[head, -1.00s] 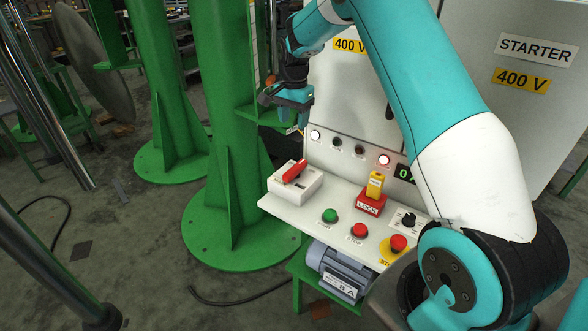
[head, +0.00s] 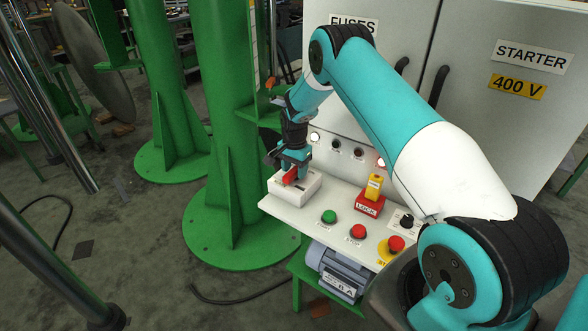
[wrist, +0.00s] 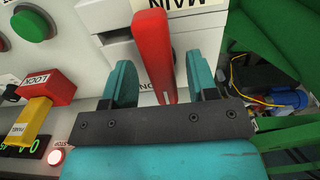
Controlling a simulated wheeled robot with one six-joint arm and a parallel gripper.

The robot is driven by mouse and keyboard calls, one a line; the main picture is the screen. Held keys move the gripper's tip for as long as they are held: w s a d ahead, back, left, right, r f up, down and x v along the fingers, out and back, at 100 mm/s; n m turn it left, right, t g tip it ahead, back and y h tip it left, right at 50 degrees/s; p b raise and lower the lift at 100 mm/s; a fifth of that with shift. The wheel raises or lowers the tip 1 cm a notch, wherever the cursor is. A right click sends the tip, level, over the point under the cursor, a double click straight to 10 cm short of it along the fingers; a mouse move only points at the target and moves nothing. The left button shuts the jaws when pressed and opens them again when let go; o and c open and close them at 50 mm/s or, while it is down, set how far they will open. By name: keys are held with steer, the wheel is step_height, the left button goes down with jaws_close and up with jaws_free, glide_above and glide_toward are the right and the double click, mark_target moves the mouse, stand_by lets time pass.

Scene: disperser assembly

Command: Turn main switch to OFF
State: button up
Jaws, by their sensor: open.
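The main switch is a white box (head: 297,197) with a red handle (head: 290,177) on the left end of the control panel. In the wrist view the red handle (wrist: 152,45) points down the picture and reaches between my two teal fingers. My gripper (head: 292,167) is over the switch, pointing down. In the wrist view my gripper (wrist: 160,80) is open, with a finger on each side of the handle and gaps visible beside it. A label reading "MAIN" (wrist: 180,4) is partly cut off at the top.
On the panel are a green button (head: 329,216), a red stop button (head: 358,231), a yellow lock piece on a red LOCK base (head: 369,204) and a red emergency button (head: 397,243). A green column (head: 222,120) stands close left. The cabinet (head: 480,110) rises behind.

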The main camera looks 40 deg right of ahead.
steer(key=shift+f, duration=0.3)
steer(key=c, duration=0.9)
